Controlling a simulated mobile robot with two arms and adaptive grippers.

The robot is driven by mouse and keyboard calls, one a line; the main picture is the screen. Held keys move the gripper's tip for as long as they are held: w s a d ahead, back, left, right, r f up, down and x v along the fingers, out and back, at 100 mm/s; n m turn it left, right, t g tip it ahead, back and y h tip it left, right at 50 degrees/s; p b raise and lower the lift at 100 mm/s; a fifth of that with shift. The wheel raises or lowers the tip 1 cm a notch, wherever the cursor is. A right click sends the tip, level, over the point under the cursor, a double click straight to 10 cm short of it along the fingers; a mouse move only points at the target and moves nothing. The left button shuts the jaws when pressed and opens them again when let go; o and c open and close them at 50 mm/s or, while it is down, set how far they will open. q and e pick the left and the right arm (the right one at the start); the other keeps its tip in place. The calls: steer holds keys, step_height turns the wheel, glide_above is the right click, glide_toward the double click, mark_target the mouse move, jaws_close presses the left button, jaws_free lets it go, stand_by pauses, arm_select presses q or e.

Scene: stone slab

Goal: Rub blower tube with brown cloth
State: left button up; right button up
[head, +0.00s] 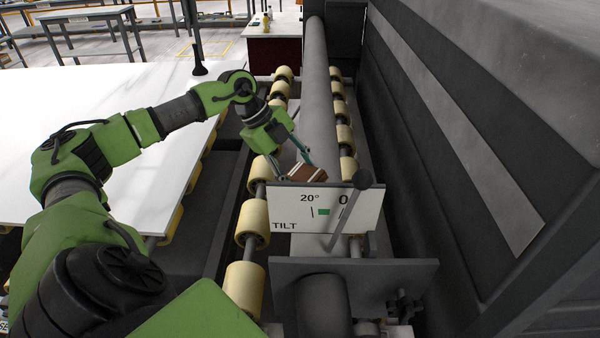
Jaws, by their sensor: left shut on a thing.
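The blower tube (319,95) is a long grey cylinder running away from me between two rows of rollers. My left gripper (298,168) reaches down over the near part of the tube. It is shut on the brown cloth (307,173), a small brown piece between its fingers. The cloth is at the tube's surface, just behind the tilt sign; whether it touches the tube I cannot tell. The sign hides the lower edge of this spot. My right gripper is not in view.
The white tilt sign (285,211) with a dark lever (347,218) stands right in front of the cloth. Cream rollers (253,222) flank the tube. A dark machine wall (480,150) closes off the right. A large white slab (90,110) lies at left.

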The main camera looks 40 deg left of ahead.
arm_select(q)
steer(key=shift+w+a+r+p, duration=0.15)
steer(key=shift+w+a+p, duration=0.3)
steer(key=shift+w+p, duration=0.2)
steer(key=shift+w+a+f, duration=0.25)
steer(key=shift+w+a, duration=0.15)
steer(key=shift+w, duration=0.15)
steer(key=shift+w+a+r+p, duration=0.25)
steer(key=shift+w+a+p, duration=0.3)
steer(key=shift+p, duration=0.4)
steer(key=shift+w+a+f+p, duration=0.2)
steer(key=shift+w+a+p, duration=0.15)
steer(key=shift+w+a, duration=0.35)
steer(key=shift+w+a+p, duration=0.4)
steer(key=shift+w, duration=0.35)
steer(key=shift+w+a+f, duration=0.1)
steer(key=shift+w+a, duration=0.4)
steer(key=shift+w, duration=0.05)
